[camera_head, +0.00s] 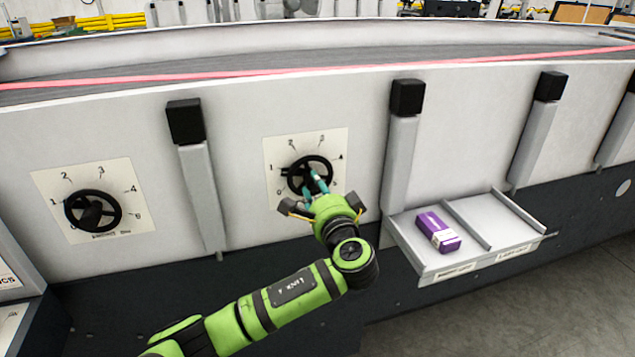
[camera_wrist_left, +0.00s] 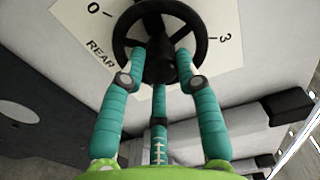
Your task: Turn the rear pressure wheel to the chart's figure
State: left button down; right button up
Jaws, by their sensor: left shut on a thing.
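The rear pressure wheel (camera_head: 296,167) is a black spoked handwheel on a white dial plate in the middle of the machine's side. In the left wrist view the wheel (camera_wrist_left: 121,38) stands before its plate, which reads REAR, with 0 and 3 visible. My left gripper (camera_head: 317,184) has teal fingers and is shut on the wheel at its middle. In the wrist view these fingers (camera_wrist_left: 160,80) close around the hub area and hide part of it. The pointer's setting cannot be read. No chart with a legible figure shows. My right gripper is not in view.
A second black handwheel (camera_head: 92,211) on a numbered plate (camera_head: 135,172) is at left. A grey tray (camera_head: 470,268) with dividers juts out at right and holds a purple box (camera_head: 438,232). Grey posts with black caps (camera_head: 407,98) stand along the panel.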

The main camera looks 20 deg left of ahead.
pick_arm(q)
jog(key=shift+a+m+p, duration=0.1)
jog(key=shift+m+p, duration=0.2)
jog(key=shift+m, duration=0.2)
jog(key=c, duration=0.9)
grip_release()
jog(key=shift+s+d, duration=0.25)
jog(key=v, duration=1.1)
jog(key=shift+s, duration=0.15)
